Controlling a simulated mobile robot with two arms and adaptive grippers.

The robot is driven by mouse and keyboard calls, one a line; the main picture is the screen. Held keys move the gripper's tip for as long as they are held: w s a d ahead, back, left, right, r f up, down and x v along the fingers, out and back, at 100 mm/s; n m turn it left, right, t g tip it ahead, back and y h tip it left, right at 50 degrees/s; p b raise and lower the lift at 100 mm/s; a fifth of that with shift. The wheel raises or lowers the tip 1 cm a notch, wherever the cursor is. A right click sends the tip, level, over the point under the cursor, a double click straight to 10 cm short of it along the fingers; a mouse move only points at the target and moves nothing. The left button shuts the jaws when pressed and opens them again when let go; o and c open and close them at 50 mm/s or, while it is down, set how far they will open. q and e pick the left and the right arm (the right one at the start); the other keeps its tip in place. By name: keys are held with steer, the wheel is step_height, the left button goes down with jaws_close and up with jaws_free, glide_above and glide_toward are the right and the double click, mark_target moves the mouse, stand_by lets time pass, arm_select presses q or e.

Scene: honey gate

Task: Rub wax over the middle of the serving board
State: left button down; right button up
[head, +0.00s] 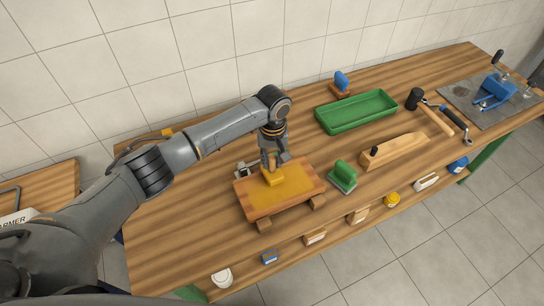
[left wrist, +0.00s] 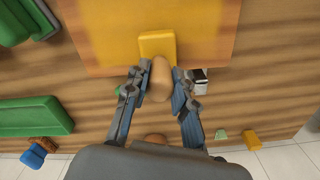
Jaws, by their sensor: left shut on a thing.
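The serving board (head: 255,207) lies on the workbench, raised on wooden blocks. Its middle is yellow-amber and its ends are plainer wood; it also fills the top of the left wrist view (left wrist: 105,30). A yellow wax block (head: 274,181) with a rounded wooden handle is at the board's back half, seeming to touch its top. In the left wrist view the wax block (left wrist: 157,44) is over the board's near edge. My left gripper (head: 271,160) is shut on the handle (left wrist: 160,80), one finger each side. My right gripper is not in view.
A small metal-and-dark item (head: 244,170) sits just behind the board. A green-handled brush (head: 344,176) is close at its right. A wooden plane-like tool (head: 393,150), green tray (head: 356,112) and mallet (head: 416,99) lie farther right. A lower shelf holds several small items.

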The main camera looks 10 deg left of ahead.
arm_select(q)
steer(key=shift+f, duration=0.35)
stand_by(0.4)
steer(key=shift+a, duration=0.1)
steer(key=s+a, duration=0.1)
steer(key=a, duration=0.1)
steer(key=s+a, duration=0.3)
steer(key=a, duration=0.1)
steer(key=shift+s+a, duration=0.25)
steer(key=shift+s, duration=0.05)
steer(key=shift+r, duration=1.1)
steer(key=shift+r, duration=0.1)
step_height(320, 180, up, 5)
steer(key=p, duration=0.6)
